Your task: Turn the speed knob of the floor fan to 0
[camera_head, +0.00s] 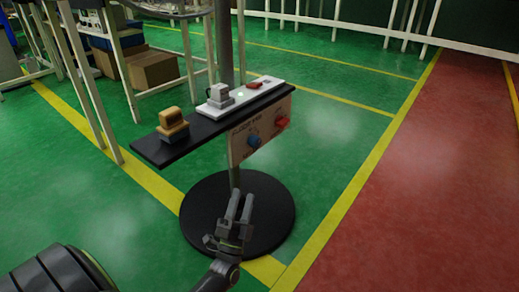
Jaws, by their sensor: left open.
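The floor fan's control panel (240,151) is a beige plate with partly readable lettering, under a black shelf on a pole. It bears a blue knob (254,141) at its middle and a red knob (282,122) near its right end. The small labels and the knobs' settings are too small to read, so I cannot tell which is the speed knob. My left gripper (242,194) is open and empty, its fingers pointing up toward the panel. In the picture it is below the blue knob, apart from it. My right gripper is out of view.
The round black base (275,222) stands on the green floor behind my left gripper. The black shelf (203,130) carries a tan-topped block (172,121), a grey device (219,94) and a white strip. Racks with cardboard boxes (152,69) stand back left. Open floor lies right.

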